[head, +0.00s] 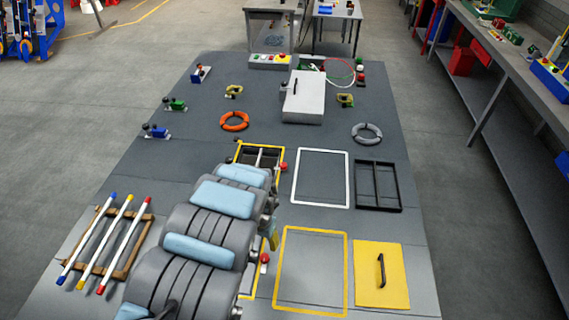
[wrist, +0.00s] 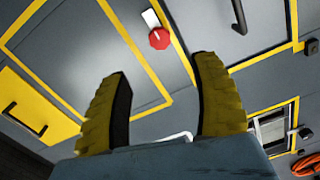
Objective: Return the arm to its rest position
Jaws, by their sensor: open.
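My gripper (wrist: 160,66) shows in the wrist view as two yellow ribbed fingers spread apart. It is open, with nothing between the fingers. The grey chassis deck lies beyond them, and a red knob (wrist: 159,38) beside a yellow-edged panel shows between and above the fingertips. In the head view my arm reaches from the bottom edge up over the left-middle of the chassis deck (head: 190,135). My arm covers part of the deck there, and the gripper is mostly hidden behind it.
A rack with coloured-tip rods (head: 104,240) lies left of my arm. A yellow panel with a black handle (head: 366,290), a yellow outline (head: 281,270) and a black tray (head: 378,209) lie right. A pale box (head: 305,108) sits farther back. A workbench (head: 500,60) borders the right.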

